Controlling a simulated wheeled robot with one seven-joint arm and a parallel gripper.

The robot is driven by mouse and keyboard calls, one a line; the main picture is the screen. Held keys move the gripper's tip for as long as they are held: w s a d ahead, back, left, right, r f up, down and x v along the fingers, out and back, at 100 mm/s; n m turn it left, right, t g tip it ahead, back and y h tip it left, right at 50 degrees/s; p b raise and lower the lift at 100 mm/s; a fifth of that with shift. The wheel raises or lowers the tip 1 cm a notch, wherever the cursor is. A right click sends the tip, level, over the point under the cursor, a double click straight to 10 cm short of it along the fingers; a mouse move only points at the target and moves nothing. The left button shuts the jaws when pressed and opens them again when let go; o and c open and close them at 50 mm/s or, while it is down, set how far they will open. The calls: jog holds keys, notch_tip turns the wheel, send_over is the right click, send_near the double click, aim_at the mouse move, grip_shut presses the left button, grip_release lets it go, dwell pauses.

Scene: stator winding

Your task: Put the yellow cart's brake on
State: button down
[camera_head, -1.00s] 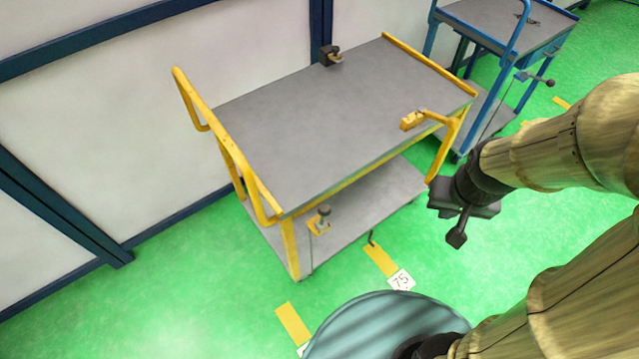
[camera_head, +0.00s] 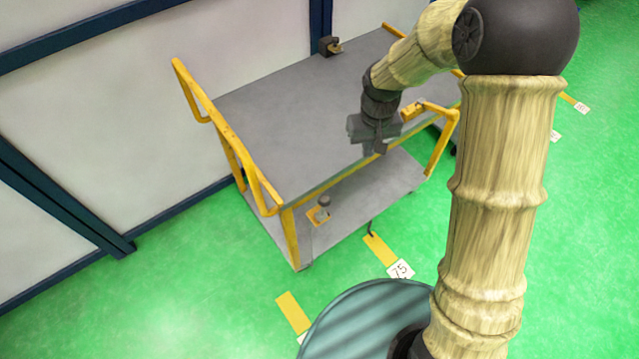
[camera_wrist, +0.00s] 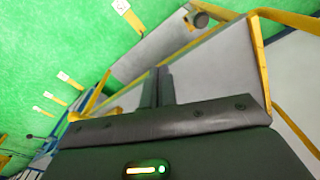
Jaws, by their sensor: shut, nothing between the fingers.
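The yellow cart (camera_head: 290,235), with grey upper and lower decks, stands by the wall in the head view. A grey knob on a yellow plate (camera_head: 322,207) sits at the front of its lower deck. The knob also shows in the wrist view (camera_wrist: 200,18). A small dark hooked piece (camera_head: 371,229) shows at the lower deck's front edge. I cannot tell which part is the brake. My gripper (camera_head: 380,149) is shut and empty, by the cart's front long side near upper-deck height, right of the knob. Its closed fingers (camera_wrist: 158,88) show in the wrist view.
A yellow bracket (camera_head: 414,111) rises at the cart's front right, close to my gripper. A yellow push handle (camera_head: 225,130) stands at its left end. Green floor in front is open, with yellow tape (camera_head: 293,313) and a number label (camera_head: 400,269).

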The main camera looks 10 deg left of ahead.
jog(key=w+a+f+n, duration=0.1)
jog(key=a+f, duration=0.3)
jog(key=a, duration=0.3)
jog(key=w+a+f+n+g, duration=0.1)
jog(key=a+f, duration=0.2)
jog(key=a, duration=0.4)
jog(key=shift+w+f+n, duration=0.2)
jog(key=shift+f+n, duration=0.15)
jog(key=shift+n, duration=0.05)
jog(key=shift+f, duration=0.1)
jog(key=f+p, duration=0.1)
jog(key=f, duration=0.2)
jog(key=f+p, duration=0.1)
jog(key=f, duration=0.2)
jog(key=f+p, duration=0.1)
jog(key=f, duration=0.2)
jog(key=shift+s+f, duration=0.35)
jog(key=shift+s+d+f+p, duration=0.25)
jog(key=shift+s+d+p, duration=0.5)
jog(key=shift+s+d, duration=0.4)
jog(key=shift+s+d+f, duration=0.1)
jog(key=shift+s+f, duration=0.1)
jog(key=shift+s, duration=0.15)
jog(key=shift+d, duration=0.15)
